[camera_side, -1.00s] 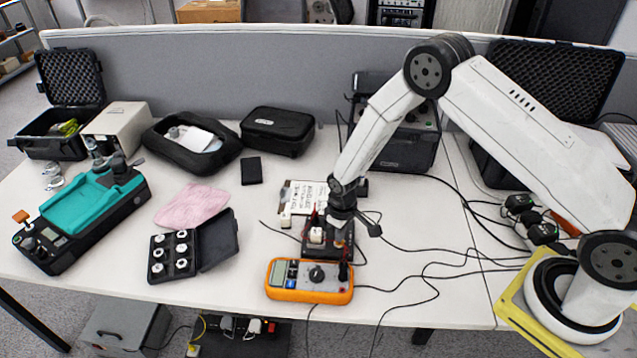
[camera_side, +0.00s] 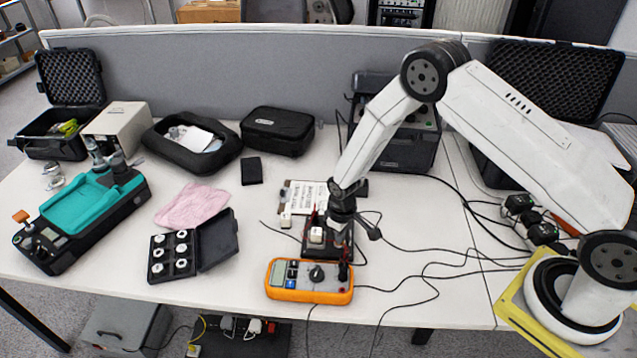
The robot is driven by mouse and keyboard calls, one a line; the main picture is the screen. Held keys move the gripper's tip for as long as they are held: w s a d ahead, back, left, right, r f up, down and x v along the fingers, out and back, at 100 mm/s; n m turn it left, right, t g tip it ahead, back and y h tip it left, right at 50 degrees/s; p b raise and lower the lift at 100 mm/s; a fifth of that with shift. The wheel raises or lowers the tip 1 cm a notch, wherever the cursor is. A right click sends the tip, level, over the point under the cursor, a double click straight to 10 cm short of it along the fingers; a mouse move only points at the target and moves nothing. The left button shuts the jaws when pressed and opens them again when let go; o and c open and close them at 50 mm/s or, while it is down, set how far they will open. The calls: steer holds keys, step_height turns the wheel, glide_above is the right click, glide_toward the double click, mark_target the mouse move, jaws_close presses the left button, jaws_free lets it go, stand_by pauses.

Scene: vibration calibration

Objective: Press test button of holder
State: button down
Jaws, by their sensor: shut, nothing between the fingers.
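The holder (camera_side: 310,249) is a small dark block with a pale cube-shaped part (camera_side: 316,235) on it, standing just behind the orange multimeter (camera_side: 308,296). My gripper (camera_side: 338,226) points down over the right part of the holder. Its fingertips are shut and empty, small and dark against the holder. I cannot tell whether they touch it. The test button is too small to make out or is hidden by my gripper.
An open black case of white round pieces (camera_side: 172,255), a pink cloth (camera_side: 192,207) and a teal-topped device (camera_side: 88,214) lie to the left. A paper card (camera_side: 305,195) lies behind the holder. Thin black cables cross the table on the right.

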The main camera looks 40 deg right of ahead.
steer(key=shift+r, duration=3.5)
steer(key=s+d+r+m+t, duration=0.2)
steer(key=s+d+r+m, duration=0.1)
steer(key=s+r, duration=1.4)
steer(key=shift+d+r+t, duration=0.15)
steer(key=shift+r+t, duration=0.15)
steer(key=shift+r, duration=0.1)
